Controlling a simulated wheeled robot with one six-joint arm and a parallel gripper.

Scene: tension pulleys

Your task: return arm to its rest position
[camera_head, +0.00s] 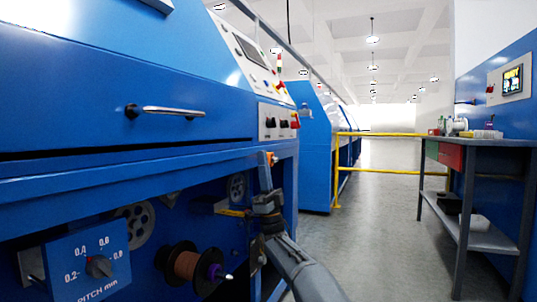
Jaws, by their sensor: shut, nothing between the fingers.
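My gripper (266,168) points upward in the lower middle of the head view, in front of the right end of the blue machine (70,125). It looks shut, with nothing held in it. My grey arm (307,273) reaches up to it from the bottom edge. A small orange part (272,158) shows right at the fingertips; I cannot tell whether they touch it. A spool (187,267) with brown winding sits low on the machine, left of my arm. Pulley wheels (135,224) show in the open space under the machine's drawer, partly hidden.
A pitch dial box (88,265) juts out at the lower left. A panel with knobs (277,122) is just above my gripper. A yellow railing (378,135) stands behind. A workbench (478,145) with several items is at the right. The grey floor (380,240) between is clear.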

